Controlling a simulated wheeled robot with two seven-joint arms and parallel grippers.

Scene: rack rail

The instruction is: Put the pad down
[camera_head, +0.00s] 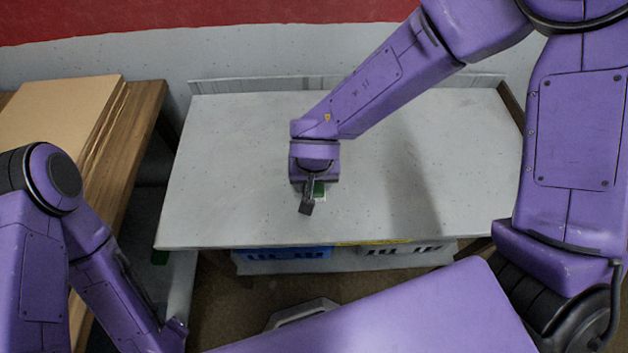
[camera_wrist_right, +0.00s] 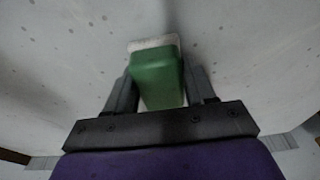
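The pad is a green block with a white layer at its far end, seen in the right wrist view (camera_wrist_right: 156,78). It sits between the two dark fingers of my right gripper (camera_wrist_right: 160,88), which look closed against its sides. In the head view my right gripper (camera_head: 308,200) points down over the middle of the light grey tabletop (camera_head: 230,150). I cannot tell whether the pad touches the surface. My left arm is at the lower left; its gripper is not in view.
The tabletop around the right gripper is clear. A wooden bench (camera_head: 146,115) with stacked brown boards (camera_head: 60,110) stands at the left. A blue crate (camera_head: 282,253) and a grey crate (camera_head: 400,249) sit below the table's front edge. A low back lip (camera_head: 260,85) runs along the far side.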

